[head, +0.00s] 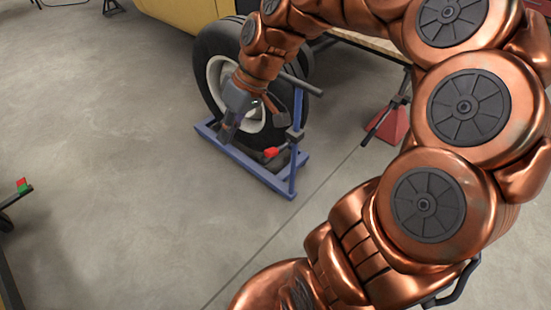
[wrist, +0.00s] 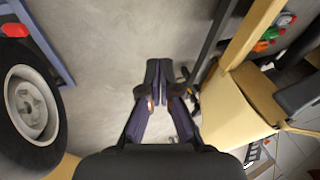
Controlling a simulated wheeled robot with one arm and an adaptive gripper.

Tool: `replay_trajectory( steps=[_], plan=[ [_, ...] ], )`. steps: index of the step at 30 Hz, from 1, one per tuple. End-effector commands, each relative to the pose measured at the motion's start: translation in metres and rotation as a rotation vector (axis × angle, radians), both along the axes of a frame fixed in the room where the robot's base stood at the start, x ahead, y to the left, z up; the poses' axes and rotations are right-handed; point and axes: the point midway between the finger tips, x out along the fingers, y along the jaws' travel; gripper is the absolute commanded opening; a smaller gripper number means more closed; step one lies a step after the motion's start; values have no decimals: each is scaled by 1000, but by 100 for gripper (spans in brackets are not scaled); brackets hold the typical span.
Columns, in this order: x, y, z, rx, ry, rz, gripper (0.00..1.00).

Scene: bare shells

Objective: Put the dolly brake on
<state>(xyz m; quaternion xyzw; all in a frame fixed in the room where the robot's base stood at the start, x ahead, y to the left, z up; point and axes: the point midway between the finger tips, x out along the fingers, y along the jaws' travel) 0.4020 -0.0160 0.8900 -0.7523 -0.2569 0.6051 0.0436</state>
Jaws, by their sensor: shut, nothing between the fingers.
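The dolly is a blue frame (head: 255,172) on the floor, with an upright post and a dark handle bar at its right end. A black tyre with a pale rim (head: 213,85) stands at it. A red pedal (head: 271,153) sits low near the post; a red part also shows at the left edge of the wrist view (wrist: 14,30). My gripper (head: 227,137) points down in front of the wheel, left of the red pedal. Its fingertips (wrist: 159,72) are together and empty, with floor beneath them in the wrist view. My forearm and gripper hide part of the wheel.
A red stand (head: 388,124) is on the floor right of the dolly, partly behind my arm. A yellow body (head: 185,14) is behind the wheel. A yellow bin (wrist: 232,110) and frame are at right in the wrist view.

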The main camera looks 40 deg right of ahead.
Motion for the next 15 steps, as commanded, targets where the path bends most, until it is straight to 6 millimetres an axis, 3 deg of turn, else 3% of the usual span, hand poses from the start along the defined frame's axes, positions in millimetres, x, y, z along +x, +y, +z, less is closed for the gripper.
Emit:
replay_trajectory(
  steps=[1, 6, 10, 15],
  plan=[
    [17, -15, -25, 32, -36, -15, 0],
    [65, -75, -68, 114, -165, -62, 0],
    [90, -135, -110, 152, -260, -127, 0],
    [102, -215, -167, 169, -358, -226, 0]
  ],
)
